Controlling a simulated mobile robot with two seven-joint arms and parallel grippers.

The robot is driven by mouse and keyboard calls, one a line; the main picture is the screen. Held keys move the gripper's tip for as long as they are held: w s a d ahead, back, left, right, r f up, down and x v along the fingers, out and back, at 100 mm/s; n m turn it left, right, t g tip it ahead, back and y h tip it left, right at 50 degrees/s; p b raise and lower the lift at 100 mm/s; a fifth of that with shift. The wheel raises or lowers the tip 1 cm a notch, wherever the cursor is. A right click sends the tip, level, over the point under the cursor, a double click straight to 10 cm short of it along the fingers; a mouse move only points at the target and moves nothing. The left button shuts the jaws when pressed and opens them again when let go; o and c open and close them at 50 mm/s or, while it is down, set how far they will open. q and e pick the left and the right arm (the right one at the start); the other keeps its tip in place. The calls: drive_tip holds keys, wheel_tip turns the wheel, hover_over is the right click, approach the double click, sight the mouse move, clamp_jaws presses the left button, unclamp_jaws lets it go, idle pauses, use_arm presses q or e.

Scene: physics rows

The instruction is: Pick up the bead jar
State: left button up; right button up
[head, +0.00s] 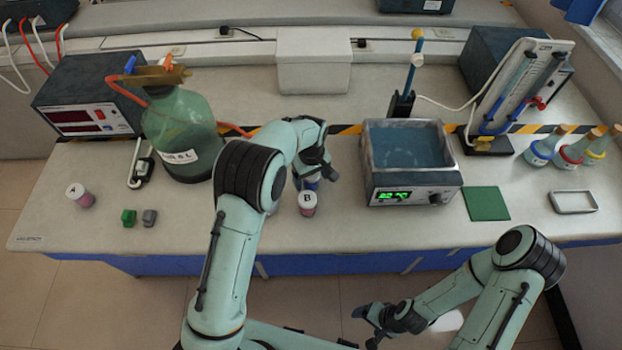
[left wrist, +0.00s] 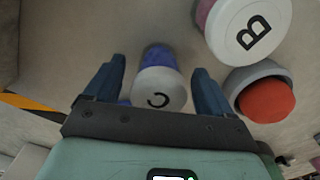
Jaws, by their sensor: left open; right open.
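Three small jars with lettered white lids are in view; I cannot tell which one the task means. The jar marked C (left wrist: 160,92), with blue contents, lies between the fingers of my left gripper (left wrist: 158,68) in the left wrist view. In the head view my left gripper (head: 308,180) is open over the bench and mostly hides that jar. The jar marked B (head: 307,204), with pink contents, stands just in front; it also shows in the left wrist view (left wrist: 250,28). The jar marked A (head: 80,195) stands far left. My right gripper (head: 369,325) is open and empty, in front of the bench.
A red item in a grey round holder (left wrist: 265,98) is close to jars B and C. A green bottle (head: 182,135) stands left, a water bath (head: 410,190) right. Green and grey blocks (head: 129,217) lie left. Flasks (head: 570,150) stand far right.

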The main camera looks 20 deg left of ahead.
use_arm(q)
drive_tip(key=shift+f, duration=0.35)
drive_tip(key=c, duration=1.2)
drive_tip(key=shift+o, duration=0.2)
drive_tip(key=shift+r, duration=0.1)
